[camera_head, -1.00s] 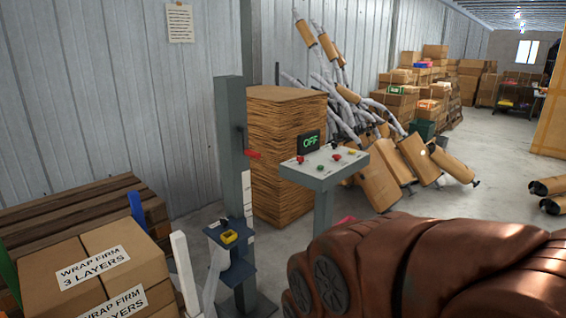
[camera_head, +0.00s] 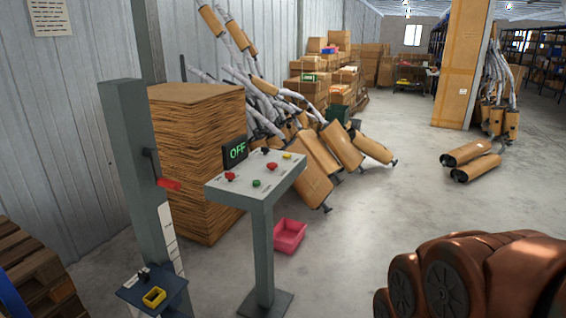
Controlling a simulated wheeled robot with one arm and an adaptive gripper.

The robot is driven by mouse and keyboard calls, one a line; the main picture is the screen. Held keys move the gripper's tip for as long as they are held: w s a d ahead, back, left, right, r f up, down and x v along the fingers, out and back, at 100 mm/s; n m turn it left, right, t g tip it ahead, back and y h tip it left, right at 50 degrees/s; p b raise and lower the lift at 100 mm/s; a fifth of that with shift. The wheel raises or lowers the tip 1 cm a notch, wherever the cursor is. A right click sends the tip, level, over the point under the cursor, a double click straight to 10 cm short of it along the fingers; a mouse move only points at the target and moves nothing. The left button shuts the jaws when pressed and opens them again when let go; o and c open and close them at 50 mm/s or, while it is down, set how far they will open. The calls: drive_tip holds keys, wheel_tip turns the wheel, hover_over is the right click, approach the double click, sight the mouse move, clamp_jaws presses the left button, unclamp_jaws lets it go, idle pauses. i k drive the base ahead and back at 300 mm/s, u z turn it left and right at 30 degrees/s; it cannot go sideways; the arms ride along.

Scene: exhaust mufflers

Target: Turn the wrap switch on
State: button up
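The control stand (camera_head: 282,188) is a grey pedestal with a sloped panel, left of the middle in the head view. Its panel carries red knobs or buttons (camera_head: 272,166), a green button (camera_head: 256,183), a yellow one (camera_head: 287,156) and a dark one near the back. A small display (camera_head: 235,151) at its back left reads "OFF" in green. The labels are too small to read, so I cannot tell which control is the wrap switch. My brown arm shows at the lower right, apart from the panel; my gripper is not in view.
A grey post (camera_head: 138,170) with a red handle (camera_head: 169,184) and a blue shelf (camera_head: 172,297) stands left of the stand. A cardboard stack (camera_head: 198,165) is behind it. A pink bin (camera_head: 289,236) sits on the floor. Wrapped mufflers (camera_head: 310,170) lean behind. Floor at centre right is clear.

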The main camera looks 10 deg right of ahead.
sight(230, 176)
drive_tip(key=z, duration=0.05)
drive_tip(key=i, duration=1.35)
drive_tip(key=u, duration=0.8)
